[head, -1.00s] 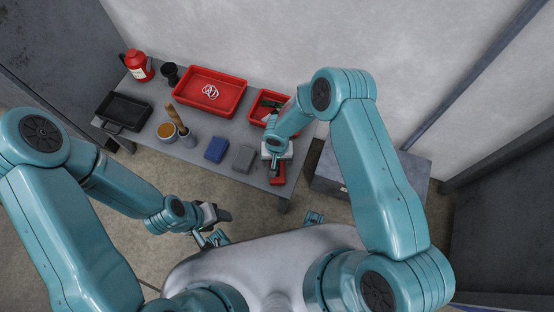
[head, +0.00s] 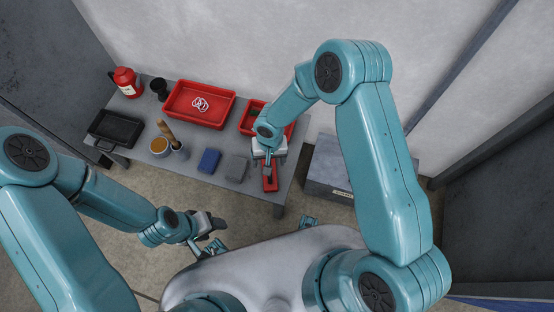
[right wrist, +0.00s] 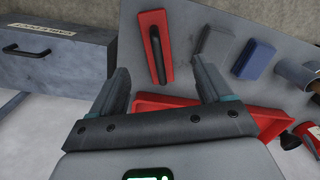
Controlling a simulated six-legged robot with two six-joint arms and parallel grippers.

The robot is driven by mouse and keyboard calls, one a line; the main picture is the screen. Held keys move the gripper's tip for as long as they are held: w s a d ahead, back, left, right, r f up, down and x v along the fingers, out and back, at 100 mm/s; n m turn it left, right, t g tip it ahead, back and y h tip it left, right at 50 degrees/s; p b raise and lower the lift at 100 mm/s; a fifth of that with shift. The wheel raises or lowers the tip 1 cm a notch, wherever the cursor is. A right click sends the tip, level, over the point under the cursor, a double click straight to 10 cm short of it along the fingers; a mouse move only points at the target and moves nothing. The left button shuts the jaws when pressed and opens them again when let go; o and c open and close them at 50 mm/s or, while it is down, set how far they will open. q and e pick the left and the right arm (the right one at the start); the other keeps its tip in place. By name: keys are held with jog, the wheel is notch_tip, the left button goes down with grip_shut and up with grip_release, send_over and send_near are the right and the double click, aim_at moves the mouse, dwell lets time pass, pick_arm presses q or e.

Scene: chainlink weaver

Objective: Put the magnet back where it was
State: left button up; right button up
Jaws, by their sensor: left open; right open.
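A flat red block with a dark bar-like handle, perhaps the magnet, lies on the table's near right edge (head: 270,183); it also shows in the right wrist view (right wrist: 153,48). My right gripper (head: 268,160) is just beyond this block, towards the small red bin, and partly covers it. In the right wrist view my right gripper (right wrist: 163,82) is open, with nothing between its fingers; the block lies ahead of them. My left gripper (head: 210,228) is open and empty, off the table's front edge.
On the grey table (head: 150,115) are a large red tray (head: 173,110) with white rings, a small red bin (head: 246,128) partly behind my right arm, a black tray (head: 115,127), a blue block (head: 208,161) and a grey block (head: 236,168). A grey drawer cabinet (head: 330,165) stands right.

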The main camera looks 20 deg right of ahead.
jog(key=s+d+y, duration=0.3)
jog(key=s, duration=1.3)
jog(key=shift+r+t, duration=0.4)
jog(key=shift+r, duration=0.05)
notch_tip(320, 180, up, 18)
jog(key=p, duration=1.8)
